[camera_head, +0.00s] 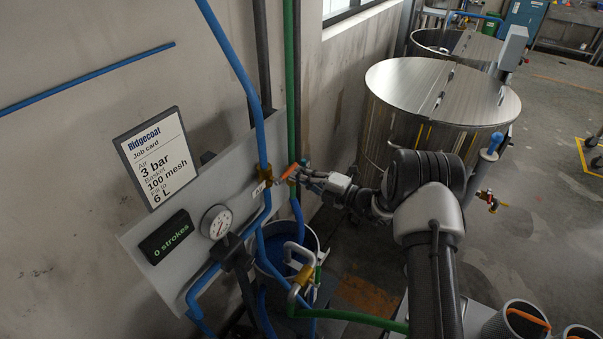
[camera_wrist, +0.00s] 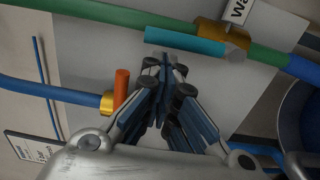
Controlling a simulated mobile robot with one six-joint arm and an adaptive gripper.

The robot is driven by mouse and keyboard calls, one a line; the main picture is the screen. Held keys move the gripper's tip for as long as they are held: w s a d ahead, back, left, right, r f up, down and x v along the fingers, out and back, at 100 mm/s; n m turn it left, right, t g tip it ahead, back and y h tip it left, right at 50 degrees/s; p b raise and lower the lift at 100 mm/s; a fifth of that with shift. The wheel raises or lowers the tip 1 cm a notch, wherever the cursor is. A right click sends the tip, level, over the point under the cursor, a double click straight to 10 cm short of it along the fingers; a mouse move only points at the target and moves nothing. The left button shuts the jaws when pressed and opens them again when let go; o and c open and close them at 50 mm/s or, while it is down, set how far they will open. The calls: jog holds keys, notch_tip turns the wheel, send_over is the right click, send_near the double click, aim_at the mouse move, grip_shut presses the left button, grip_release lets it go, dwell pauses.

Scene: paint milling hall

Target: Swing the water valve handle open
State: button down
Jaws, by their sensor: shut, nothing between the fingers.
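In the wrist view a brass valve (camera_wrist: 222,38) sits on a green pipe, beside a partly cut-off white label (camera_wrist: 240,10) starting "Wa". Its teal handle (camera_wrist: 185,42) lies nearly parallel to the pipe. My gripper (camera_wrist: 165,62) is shut and empty, its tips close to the handle's side; I cannot tell whether they touch. In the head view my gripper (camera_head: 307,176) is at the wall panel by the green pipe (camera_head: 288,90), hiding most of that valve. A second brass valve (camera_wrist: 107,102) on a blue pipe has an orange handle (camera_wrist: 122,88) sticking out sideways.
The panel carries a pressure gauge (camera_head: 216,222), a display (camera_head: 165,237) reading "0 strokes" and a job card (camera_head: 156,160). A bucket (camera_head: 268,290) with hoses stands below. A steel tank (camera_head: 430,100) stands to the right. Open floor (camera_head: 545,200) lies at the right.

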jog(key=shift+s+a, duration=0.1)
jog(key=shift+s, duration=0.05)
jog(key=p+v, duration=0.2)
jog(key=v, duration=0.7)
dwell(0.6)
